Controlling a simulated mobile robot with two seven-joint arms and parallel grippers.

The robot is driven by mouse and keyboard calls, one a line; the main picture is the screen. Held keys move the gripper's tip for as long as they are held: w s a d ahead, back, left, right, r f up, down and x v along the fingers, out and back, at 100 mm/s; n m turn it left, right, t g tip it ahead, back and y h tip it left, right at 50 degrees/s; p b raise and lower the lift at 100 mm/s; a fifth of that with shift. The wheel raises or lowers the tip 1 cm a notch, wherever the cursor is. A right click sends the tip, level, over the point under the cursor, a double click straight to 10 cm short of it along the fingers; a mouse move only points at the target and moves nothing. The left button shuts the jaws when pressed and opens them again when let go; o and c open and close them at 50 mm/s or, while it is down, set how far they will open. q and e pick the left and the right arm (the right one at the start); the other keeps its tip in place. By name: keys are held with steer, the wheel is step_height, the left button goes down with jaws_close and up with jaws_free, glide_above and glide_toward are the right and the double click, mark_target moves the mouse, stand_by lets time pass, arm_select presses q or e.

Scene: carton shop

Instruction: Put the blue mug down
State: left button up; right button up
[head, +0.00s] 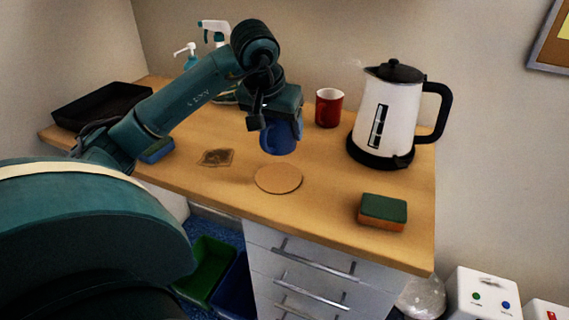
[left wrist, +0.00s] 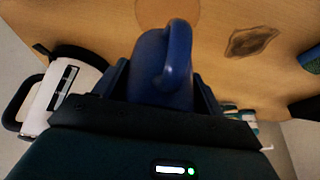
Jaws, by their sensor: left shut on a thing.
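The blue mug (head: 279,140) is in my left gripper (head: 270,124), which is shut on it above the wooden counter. In the left wrist view the mug (left wrist: 163,72) sits between the fingers, its handle facing the camera. A round tan coaster (head: 278,179) lies on the counter just in front of and below the mug in the head view. The coaster also shows at the top of the left wrist view (left wrist: 167,12). My right gripper is in neither view.
A red mug (head: 329,107) and a white kettle (head: 386,115) stand to the right. A green-topped sponge (head: 382,211) lies near the front edge. A brown stain (head: 216,157) is left of the coaster.

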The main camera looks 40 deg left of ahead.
mark_target(276, 139)
arm_select(q)
step_height(276, 139, down, 3)
steer(key=shift+s+f, duration=0.1)
steer(key=shift+s, duration=0.05)
steer(key=shift+f, duration=2.55)
steer(key=shift+f+b, duration=0.2)
steer(key=shift+b, duration=0.1)
steer(key=o, duration=1.2)
